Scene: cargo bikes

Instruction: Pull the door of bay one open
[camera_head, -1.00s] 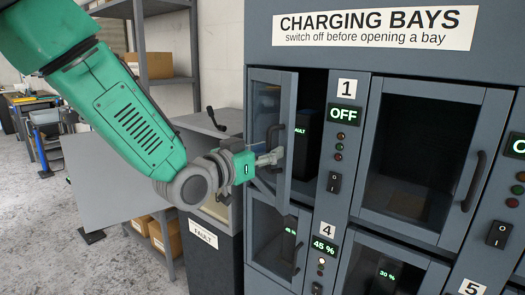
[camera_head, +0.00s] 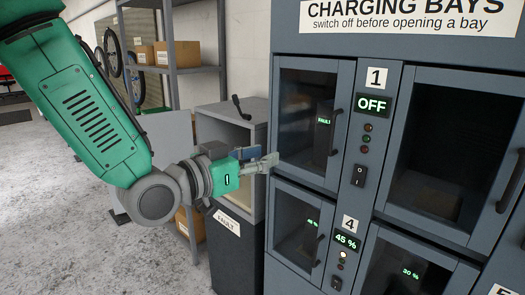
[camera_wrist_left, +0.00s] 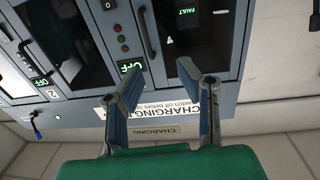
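The bay one door (camera_head: 299,167) is a grey-framed glass door at the upper left of the charging cabinet, under the sign. It looks shut, with a dark upright handle (camera_head: 334,132) along its right edge. That handle also shows in the left wrist view (camera_wrist_left: 147,34), beyond the fingers. My left gripper (camera_head: 270,162) is left of the handle, in front of the cabinet's left side. In the left wrist view its two fingers (camera_wrist_left: 162,80) are apart with nothing between them. My right gripper is not in view.
The bay one panel shows an OFF display (camera_head: 371,104) and a rocker switch (camera_head: 359,176). Behind the glass stands a dark unit with a FAULT display (camera_head: 324,121). A grey bin labelled FAULT (camera_head: 227,223) stands left of the cabinet, with shelving (camera_head: 182,68) behind.

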